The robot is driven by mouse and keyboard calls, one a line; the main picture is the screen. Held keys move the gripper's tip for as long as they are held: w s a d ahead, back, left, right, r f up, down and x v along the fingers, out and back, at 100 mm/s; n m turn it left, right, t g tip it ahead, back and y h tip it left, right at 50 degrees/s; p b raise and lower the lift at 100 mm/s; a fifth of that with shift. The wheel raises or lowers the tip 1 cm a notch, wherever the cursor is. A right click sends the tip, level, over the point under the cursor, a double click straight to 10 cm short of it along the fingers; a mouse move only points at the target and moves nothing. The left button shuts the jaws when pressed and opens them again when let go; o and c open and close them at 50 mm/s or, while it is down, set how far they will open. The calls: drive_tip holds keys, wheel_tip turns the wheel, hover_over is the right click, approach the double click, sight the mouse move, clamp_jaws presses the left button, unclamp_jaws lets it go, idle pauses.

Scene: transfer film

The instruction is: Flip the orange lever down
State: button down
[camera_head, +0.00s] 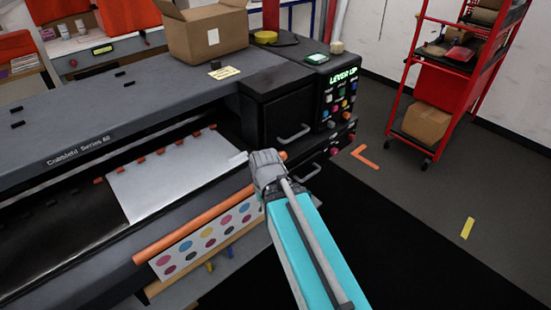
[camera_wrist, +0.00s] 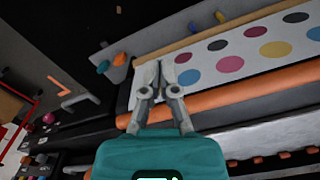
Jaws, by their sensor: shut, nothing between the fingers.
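A long orange bar (camera_head: 200,225), the part that looks like the orange lever, runs along the printer's front edge. A short orange end shows just right of my gripper (camera_head: 265,165), which hides the stretch between. In the wrist view the orange bar (camera_wrist: 245,92) crosses behind my gripper (camera_wrist: 158,80). My gripper is shut and empty, its fingers overlapping the bar near one end in that view. I cannot tell whether they touch it. The printer's panel display (camera_head: 343,76) reads "LEVER UP".
A white sheet (camera_head: 170,175) lies on the printer bed by several small orange rollers. A print with coloured dots (camera_head: 205,238) hangs below the bar. A drawer handle (camera_head: 293,134) is behind my gripper. A red cart (camera_head: 425,85) stands right; the floor between is mostly clear.

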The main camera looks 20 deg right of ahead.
drive_tip(key=shift+w, duration=0.1)
drive_tip(key=w+d+r+p, duration=0.6)
drive_tip(key=w+r+p, duration=0.3)
drive_tip(key=w, duration=0.2)
drive_tip(key=w+d+r+m+y+p, duration=0.1)
drive_tip(key=w+d+r+p, duration=0.5)
drive_tip(key=w+r+p, duration=0.3)
drive_tip(key=shift+w+d+r, duration=0.15)
drive_tip(key=shift+w+d, duration=0.15)
drive_tip(key=shift+w, duration=0.8)
drive_tip(key=s+a+f+b, duration=0.1)
drive_tip(key=s+f+b, duration=0.3)
drive_tip(key=f+b, duration=0.6)
drive_tip(key=shift+a+f+b, duration=0.3)
drive_tip(key=shift+f+b, duration=0.05)
drive_tip(key=shift+f, duration=0.1)
drive_tip(key=shift+s+d, duration=0.1)
drive_tip(key=shift+s, duration=0.1)
drive_tip(key=shift+s+f+y, duration=0.1)
drive_tip(key=shift+s+y, duration=0.05)
drive_tip(key=shift+y, duration=0.15)
